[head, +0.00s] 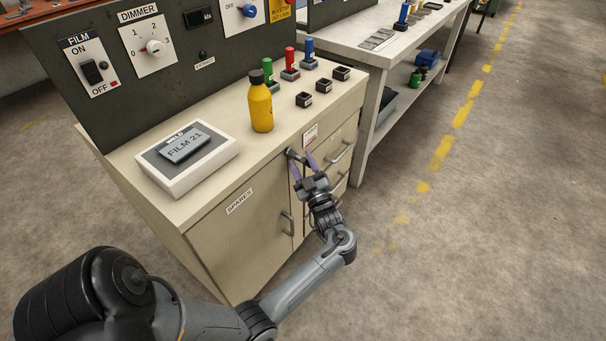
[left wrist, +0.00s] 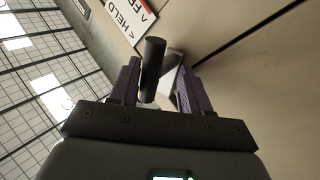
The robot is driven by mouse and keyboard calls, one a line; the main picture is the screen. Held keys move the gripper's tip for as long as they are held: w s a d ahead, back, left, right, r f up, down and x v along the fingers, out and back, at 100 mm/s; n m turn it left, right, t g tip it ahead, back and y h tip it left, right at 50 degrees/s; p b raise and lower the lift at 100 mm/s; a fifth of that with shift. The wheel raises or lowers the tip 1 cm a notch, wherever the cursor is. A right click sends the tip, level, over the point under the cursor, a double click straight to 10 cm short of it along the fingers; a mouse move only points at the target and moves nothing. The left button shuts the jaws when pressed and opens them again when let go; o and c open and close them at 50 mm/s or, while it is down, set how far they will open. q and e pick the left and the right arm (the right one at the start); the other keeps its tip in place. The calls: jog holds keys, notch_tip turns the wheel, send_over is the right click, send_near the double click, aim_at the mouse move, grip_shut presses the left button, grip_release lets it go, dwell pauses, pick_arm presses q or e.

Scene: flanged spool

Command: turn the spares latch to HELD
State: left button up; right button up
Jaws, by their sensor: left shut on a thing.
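The spares latch is a dark bar at the top right corner of the spares door (head: 245,240), below the worktop edge. In the left wrist view the latch (left wrist: 152,65) is a dark cylinder between the purple fingers. My left gripper (head: 304,163) is shut on it, with a finger on each side. A HELD label (head: 310,134) with an arrow is fixed on the cabinet front just above the latch; it also shows in the left wrist view (left wrist: 125,18). The latch's pivot is mostly hidden. My right gripper is not in view.
On the worktop stand a yellow bottle (head: 261,106), a white FILM 21 box (head: 187,173) and small colored plungers. The spares door has a handle (head: 287,223); drawers (head: 341,155) are to its right. The floor in front is clear.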

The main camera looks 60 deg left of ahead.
pick_arm(q)
jog(key=n+g+b, duration=0.2)
jog(key=n+b, duration=0.2)
jog(key=n+g+y+b, duration=0.1)
jog(key=n+g+b, duration=0.2)
jog(key=n+b, duration=0.1)
jog(key=f+n+g+y+b, duration=0.1)
jog(key=n+g+b, duration=0.1)
jog(key=n+b, duration=0.2)
jog(key=shift+w+f+g, duration=0.1)
jog(key=shift+g, duration=0.2)
jog(key=shift+n+g+h+b, duration=0.3)
jog(key=shift+n+g, duration=1.8)
jog(key=shift+n, duration=1.1)
jog(key=o, duration=0.9)
jog(key=shift+a, duration=0.1)
jog(key=shift+w+d+f, duration=0.25)
jog(key=shift+d+f, duration=0.1)
jog(key=shift+d, duration=0.1)
jog(key=v, duration=0.9)
jog(key=shift+d+f, duration=0.2)
jog(key=shift+d, duration=0.05)
